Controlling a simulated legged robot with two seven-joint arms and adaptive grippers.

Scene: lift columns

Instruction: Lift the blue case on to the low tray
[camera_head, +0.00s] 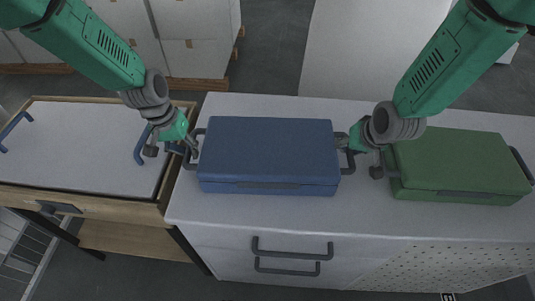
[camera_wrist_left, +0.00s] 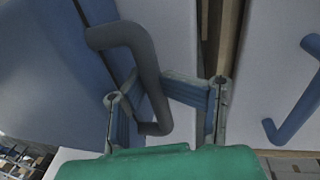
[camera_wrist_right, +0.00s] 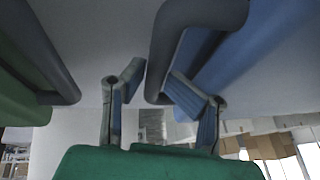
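The blue case (camera_head: 268,152) lies flat on the white counter, with a dark handle at each end. The low tray (camera_head: 85,140), pale with blue handles, sits in a wooden-framed stand to the left. My left gripper (camera_head: 190,146) is at the case's left handle; in the left wrist view the handle (camera_wrist_left: 145,70) shows between the spread fingers (camera_wrist_left: 165,100). My right gripper (camera_head: 345,142) is at the right handle; in the right wrist view its fingers (camera_wrist_right: 155,85) are apart, with the handle (camera_wrist_right: 160,50) between them. Finger contact with either handle cannot be told.
A green case (camera_head: 460,165) lies on the counter (camera_head: 370,222) close to the right of my right gripper. A narrow gap separates the counter from the wooden stand (camera_head: 120,207). White boxes (camera_head: 195,58) on pallets stand behind. Drawer handles (camera_head: 290,250) stick out in front.

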